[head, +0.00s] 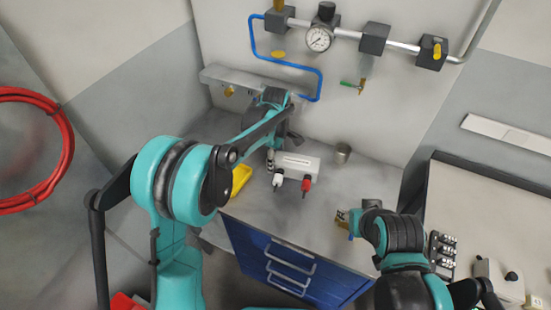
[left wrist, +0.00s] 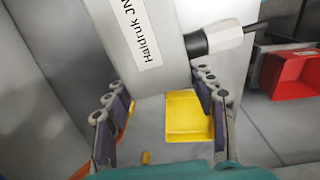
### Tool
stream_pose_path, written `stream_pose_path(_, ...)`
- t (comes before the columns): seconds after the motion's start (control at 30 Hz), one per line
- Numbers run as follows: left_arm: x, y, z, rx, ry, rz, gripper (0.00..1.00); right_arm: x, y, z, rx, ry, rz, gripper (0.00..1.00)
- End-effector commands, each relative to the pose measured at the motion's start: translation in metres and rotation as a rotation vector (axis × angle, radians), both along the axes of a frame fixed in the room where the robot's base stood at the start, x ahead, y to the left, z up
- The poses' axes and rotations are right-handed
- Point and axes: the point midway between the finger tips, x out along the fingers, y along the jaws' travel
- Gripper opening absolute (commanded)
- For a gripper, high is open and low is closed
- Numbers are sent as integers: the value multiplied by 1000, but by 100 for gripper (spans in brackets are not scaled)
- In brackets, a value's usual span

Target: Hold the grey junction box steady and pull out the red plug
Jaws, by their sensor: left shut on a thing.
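The grey junction box (head: 299,165) sits on the grey worktop, its white label facing up. A white plug (head: 279,180) and the red plug (head: 306,182) stick out of its front side, red on the right. My left gripper (head: 270,157) is shut on the left end of the box. In the left wrist view, the box (left wrist: 140,55) lies between the fingers (left wrist: 158,98), with the white plug (left wrist: 226,38) beside it; the red plug is not visible there. My right gripper (head: 347,218) is near the worktop's front right edge, apart from the red plug; its fingers are unclear.
A yellow tray (head: 241,179) lies left of the box, partly behind my left arm. A metal cup (head: 342,153) stands at the back right. Pipes with a gauge (head: 319,39) run along the wall. Blue drawers (head: 285,265) are below. Worktop right of the red plug is clear.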

Motion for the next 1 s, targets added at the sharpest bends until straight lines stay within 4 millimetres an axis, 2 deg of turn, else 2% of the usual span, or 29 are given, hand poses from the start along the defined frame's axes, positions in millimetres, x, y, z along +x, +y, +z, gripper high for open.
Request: stream_pose_path(1.0,0,0,-54,0,0,0,15,0,0,-39,0,0,0,40)
